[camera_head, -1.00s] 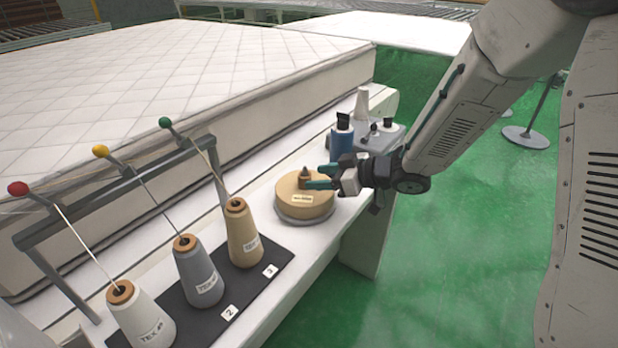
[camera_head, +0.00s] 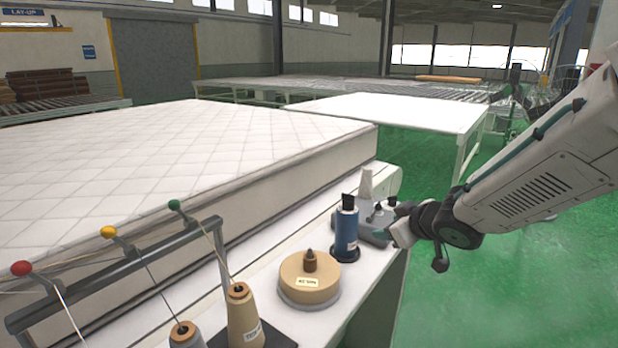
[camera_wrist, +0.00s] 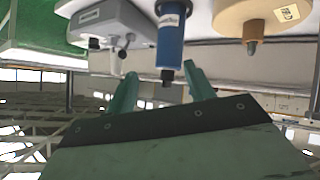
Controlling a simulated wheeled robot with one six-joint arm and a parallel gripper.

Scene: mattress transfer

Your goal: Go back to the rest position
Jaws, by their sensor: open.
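My gripper (camera_head: 403,224) is open at the table's right edge in the head view, to the right of the blue spool (camera_head: 347,228) and in front of the grey device (camera_head: 374,228). Its two green fingers (camera_wrist: 160,85) show apart in the wrist view, with nothing held between them. The wrist picture looks upside down. In it the blue spool (camera_wrist: 171,40) stands beyond the fingers. The tan round block (camera_head: 308,279) with a brown peg on top sits left of the gripper, clear of it. The rest position is not marked in view.
A quilted mattress (camera_head: 190,165) lies behind the narrow white table (camera_head: 375,285). Thread cones, including a tan one (camera_head: 243,318), and a rack with coloured balls stand at front left. A white flat table (camera_head: 400,111) stands farther back. Green floor (camera_head: 480,290) is open on the right.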

